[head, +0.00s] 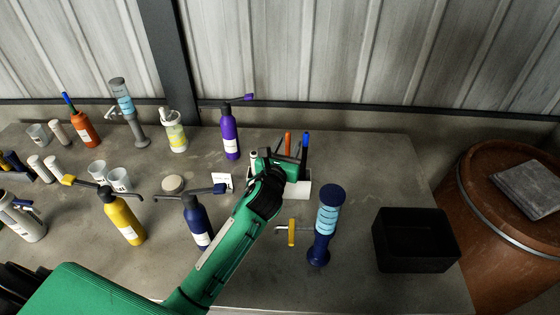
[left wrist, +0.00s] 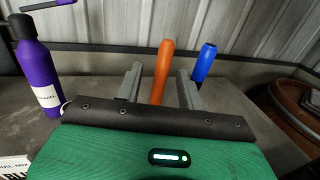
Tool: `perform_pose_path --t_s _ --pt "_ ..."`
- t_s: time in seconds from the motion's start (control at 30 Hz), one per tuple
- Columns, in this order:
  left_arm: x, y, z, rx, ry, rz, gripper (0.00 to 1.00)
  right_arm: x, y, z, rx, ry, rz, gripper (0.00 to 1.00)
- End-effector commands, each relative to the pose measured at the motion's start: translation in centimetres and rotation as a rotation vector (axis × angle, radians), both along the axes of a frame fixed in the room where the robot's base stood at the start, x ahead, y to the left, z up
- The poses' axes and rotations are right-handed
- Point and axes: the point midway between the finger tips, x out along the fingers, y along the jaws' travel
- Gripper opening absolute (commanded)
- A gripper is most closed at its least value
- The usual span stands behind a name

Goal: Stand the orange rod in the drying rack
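The orange rod (head: 288,143) shows upright at my left gripper (head: 287,160) in the head view. In the left wrist view the orange rod (left wrist: 161,70) rises between the two grey fingers, leaning slightly, with a gap visible on the left side. The fingers are apart and do not look closed on it. The white drying rack (head: 300,190) is below the gripper and mostly hidden by it. The rod's lower end is hidden, so I cannot see how it sits in the rack. My right gripper is not in view.
A blue rod (head: 305,142) stands just right of the orange one. A purple bottle (head: 229,135) is behind left, a navy bottle (head: 197,222) is left of my arm. A blue column (head: 326,220) and black bin (head: 415,240) are at the right.

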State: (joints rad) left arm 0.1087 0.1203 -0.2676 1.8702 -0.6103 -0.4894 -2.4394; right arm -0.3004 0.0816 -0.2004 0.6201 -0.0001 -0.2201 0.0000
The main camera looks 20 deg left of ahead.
Motion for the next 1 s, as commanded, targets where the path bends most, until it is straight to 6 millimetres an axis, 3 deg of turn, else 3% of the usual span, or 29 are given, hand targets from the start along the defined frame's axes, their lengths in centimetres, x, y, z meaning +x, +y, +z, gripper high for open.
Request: perform_pose_path --t_s 0.4,0.6,1.0 --pt "-8.5 -0.2 -0.4 0.001 0.002 -0.002 0.39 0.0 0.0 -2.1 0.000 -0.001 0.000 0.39" --pt "-11.7 -0.2 -0.2 0.000 0.000 -0.001 0.39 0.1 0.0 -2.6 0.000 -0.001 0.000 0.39" --pt "-13.0 -0.3 0.0 0.000 0.000 0.000 0.39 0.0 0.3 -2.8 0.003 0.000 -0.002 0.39"
